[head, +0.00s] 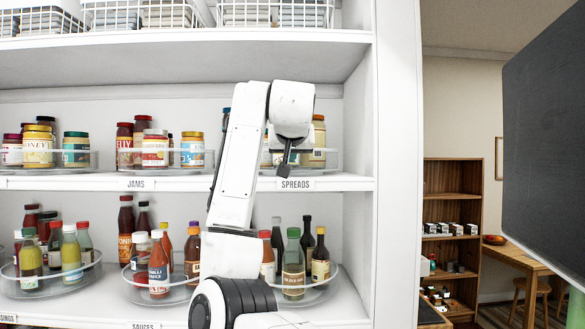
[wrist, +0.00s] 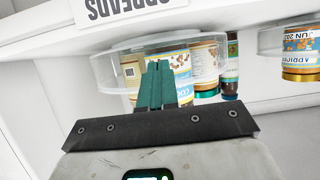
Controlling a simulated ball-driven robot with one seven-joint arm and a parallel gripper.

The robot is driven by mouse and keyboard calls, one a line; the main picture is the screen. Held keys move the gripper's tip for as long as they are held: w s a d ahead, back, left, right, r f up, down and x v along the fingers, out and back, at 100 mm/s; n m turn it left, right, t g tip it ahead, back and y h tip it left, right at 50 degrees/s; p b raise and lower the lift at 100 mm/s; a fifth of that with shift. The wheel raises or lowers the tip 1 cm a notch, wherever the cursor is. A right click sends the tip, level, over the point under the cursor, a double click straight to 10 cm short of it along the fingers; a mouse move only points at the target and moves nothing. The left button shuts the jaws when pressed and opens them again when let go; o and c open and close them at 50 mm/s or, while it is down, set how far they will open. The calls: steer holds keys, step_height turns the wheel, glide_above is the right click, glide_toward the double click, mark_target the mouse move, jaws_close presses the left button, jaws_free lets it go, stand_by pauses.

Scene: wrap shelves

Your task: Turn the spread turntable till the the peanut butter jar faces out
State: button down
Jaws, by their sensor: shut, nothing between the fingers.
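The spread turntable is a clear round tray (wrist: 103,62) above the SPREADS label (head: 295,184) on the middle shelf. In the head view my arm hides much of it; a jar with a tan lid (head: 319,137) shows at its right. In the upside-down wrist view, a jar with a cream and blue label (wrist: 181,62) is behind my fingers, with a brown jar (wrist: 204,68) and a dark jar (wrist: 230,70) beside it. I cannot tell which is peanut butter. My gripper (wrist: 156,68) is shut and empty at the turntable's front; contact is unclear.
The jams turntable (head: 115,168) stands left on the same shelf; its apricot jar (wrist: 300,55) shows in the wrist view. Sauce bottles stand on a turntable (head: 130,285) below. Wire baskets (head: 275,13) fill the shelf above. The shelf's side panel (head: 398,150) bounds the right.

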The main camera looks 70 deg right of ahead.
mark_target(321, 159)
steer(key=shift+s+d, duration=0.5)
steer(key=shift+s, duration=0.5)
steer(key=shift+s+d, duration=0.3)
steer(key=shift+s, duration=0.2)
steer(key=shift+s+d, duration=0.25)
steer(key=shift+s, duration=0.2)
steer(key=shift+s+d+r+p, duration=0.1)
steer(key=shift+s+d+p, duration=0.35)
steer(key=shift+s+d, duration=0.3)
steer(key=shift+d, duration=0.1)
steer(key=shift+s+d+p, duration=0.3)
steer(key=shift+s+d, duration=0.4)
steer(key=shift+d, duration=0.1)
steer(key=shift+a, duration=0.1)
